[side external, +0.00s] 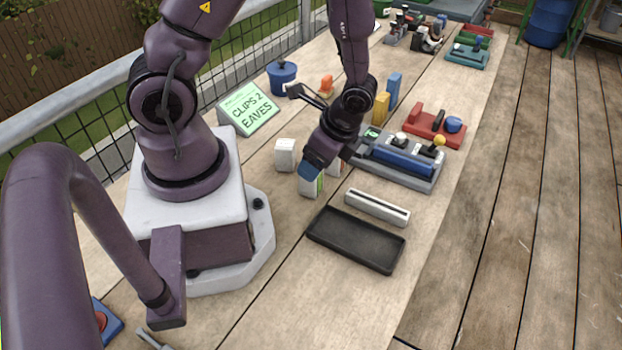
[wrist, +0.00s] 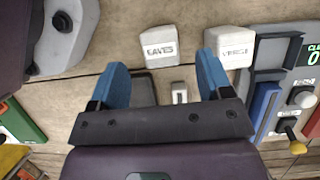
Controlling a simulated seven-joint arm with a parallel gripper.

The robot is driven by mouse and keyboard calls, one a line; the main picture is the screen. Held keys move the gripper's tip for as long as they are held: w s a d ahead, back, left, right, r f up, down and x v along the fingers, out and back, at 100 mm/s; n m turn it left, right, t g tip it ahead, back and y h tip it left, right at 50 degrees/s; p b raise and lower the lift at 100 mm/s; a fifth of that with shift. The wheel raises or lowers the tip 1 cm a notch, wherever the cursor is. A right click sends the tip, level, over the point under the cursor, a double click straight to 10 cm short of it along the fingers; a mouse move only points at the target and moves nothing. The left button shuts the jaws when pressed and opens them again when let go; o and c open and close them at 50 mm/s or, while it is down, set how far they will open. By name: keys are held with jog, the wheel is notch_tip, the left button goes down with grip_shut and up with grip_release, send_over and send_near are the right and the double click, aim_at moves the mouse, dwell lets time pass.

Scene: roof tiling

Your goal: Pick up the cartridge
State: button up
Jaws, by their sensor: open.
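In the wrist view, a white block marked EAVES (wrist: 160,42) lies just ahead of my fingers, between their lines. A second white block (wrist: 235,48), its label partly legible, is ahead of my right fingertip. Which block is the cartridge, I cannot tell for sure. My gripper (wrist: 160,62) has its blue fingers spread with nothing held. A small pale slotted piece (wrist: 180,92) shows between the fingers, partly hidden by the gripper.
A grey console (side external: 400,170) with levers stands right of the gripper. A white slotted bar (side external: 377,207) and an empty black tray (side external: 355,240) lie nearer the camera. A green sign (side external: 248,108) reads CLIPS 2 EAVES. A blue pot (side external: 282,78) stands behind.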

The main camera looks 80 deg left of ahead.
aim_at(311, 190)
jog(key=shift+x, duration=3.05)
jog(key=c, duration=1)
